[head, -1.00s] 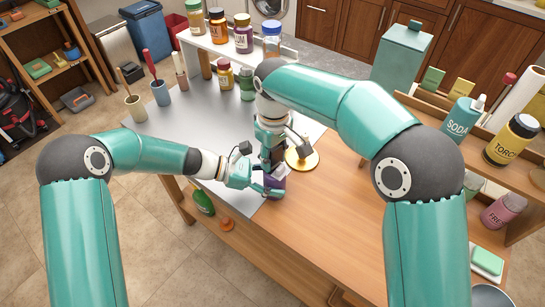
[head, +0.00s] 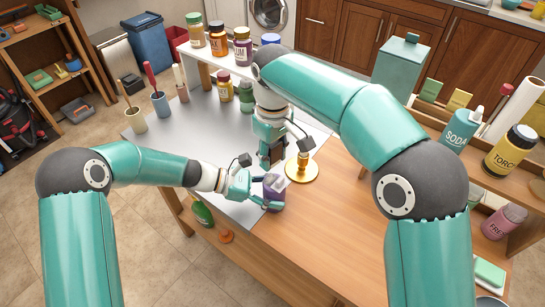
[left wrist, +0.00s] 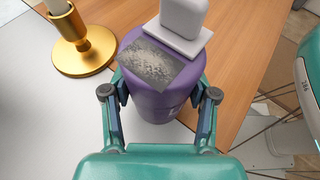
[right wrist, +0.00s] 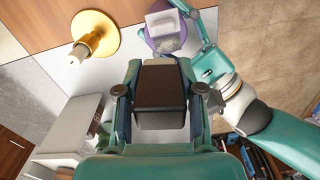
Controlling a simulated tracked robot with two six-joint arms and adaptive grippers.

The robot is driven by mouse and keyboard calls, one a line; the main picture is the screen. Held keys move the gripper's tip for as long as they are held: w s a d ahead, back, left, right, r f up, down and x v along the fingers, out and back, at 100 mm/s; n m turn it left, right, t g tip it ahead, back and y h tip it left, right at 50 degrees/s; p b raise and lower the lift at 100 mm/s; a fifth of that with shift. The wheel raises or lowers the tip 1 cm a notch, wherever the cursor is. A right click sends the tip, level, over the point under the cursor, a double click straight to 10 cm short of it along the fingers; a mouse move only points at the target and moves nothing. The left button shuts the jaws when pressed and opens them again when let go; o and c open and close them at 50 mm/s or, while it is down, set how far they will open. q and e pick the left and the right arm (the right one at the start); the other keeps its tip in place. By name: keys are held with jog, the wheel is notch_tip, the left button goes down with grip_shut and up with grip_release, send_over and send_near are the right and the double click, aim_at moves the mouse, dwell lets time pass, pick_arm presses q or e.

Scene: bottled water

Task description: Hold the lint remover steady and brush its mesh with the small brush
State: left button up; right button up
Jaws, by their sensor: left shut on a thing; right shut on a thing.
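The purple lint remover (head: 273,203) stands upright at the table's front edge. In the left wrist view its purple body (left wrist: 158,106) has a grey mesh patch (left wrist: 150,62) on top, flecked with pale lint, beside a white block-shaped part (left wrist: 183,20). My left gripper (left wrist: 160,104) is shut around the body from the side; it also shows in the head view (head: 258,190). My right gripper (right wrist: 164,95) is shut on a dark block with a brown face, seemingly the small brush (right wrist: 162,88). It hangs apart from the lint remover; its bristles cannot be made out.
A gold candle holder (head: 302,172) stands close to the right of both grippers. Several jars stand on and below a white shelf (head: 205,60) behind. Cups with tools (head: 160,103) are at the back left. The wooden tabletop (head: 345,220) at front right is clear.

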aim_at(273, 176)
jog(key=shift+f, duration=0.2)
jog(key=shift+w+f, duration=0.15)
jog(key=shift+f, duration=1.3)
jog(key=shift+f, duration=0.95)
jog(key=shift+r, duration=0.15)
